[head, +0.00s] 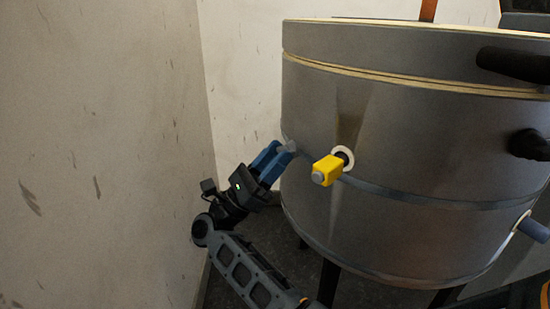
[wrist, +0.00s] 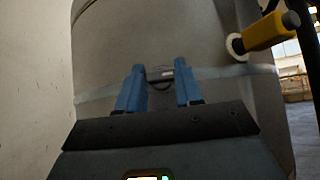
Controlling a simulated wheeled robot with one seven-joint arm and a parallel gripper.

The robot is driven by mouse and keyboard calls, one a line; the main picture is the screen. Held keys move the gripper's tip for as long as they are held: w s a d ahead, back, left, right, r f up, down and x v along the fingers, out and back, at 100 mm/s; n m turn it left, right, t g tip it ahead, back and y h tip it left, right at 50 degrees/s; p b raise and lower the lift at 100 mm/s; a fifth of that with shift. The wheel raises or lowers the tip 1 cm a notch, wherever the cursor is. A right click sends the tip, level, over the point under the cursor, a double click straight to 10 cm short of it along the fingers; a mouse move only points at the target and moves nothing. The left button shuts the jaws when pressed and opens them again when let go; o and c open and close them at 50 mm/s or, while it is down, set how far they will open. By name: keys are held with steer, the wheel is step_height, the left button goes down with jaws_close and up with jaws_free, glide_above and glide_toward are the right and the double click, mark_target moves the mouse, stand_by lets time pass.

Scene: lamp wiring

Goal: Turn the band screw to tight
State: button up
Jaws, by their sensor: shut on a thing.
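The band screw (head: 287,147) is a small pale grey piece on the left side of a metal band (head: 410,197) around a grey drum. In the wrist view the screw (wrist: 160,75) shows as a small dark piece between the fingertips, in front of the band (wrist: 98,94). My gripper (head: 283,151) has blue fingers that reach to the screw from the lower left. It is shut on the screw, with the fingers (wrist: 159,80) on either side of it. The fingers partly hide the screw, and its turn angle cannot be told.
A yellow block-shaped fitting (head: 327,170) sticks out of the drum (head: 400,125) just right of my gripper. Dark knobs (head: 515,64) and a blue-grey peg (head: 533,229) project farther right. A stained pale wall (head: 100,140) stands close on the left.

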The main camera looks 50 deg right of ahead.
steer(key=o, duration=1)
steer(key=shift+g, duration=0.3)
steer(key=shift+o, duration=0.2)
steer(key=v, duration=0.8)
steer(key=shift+r, duration=0.1)
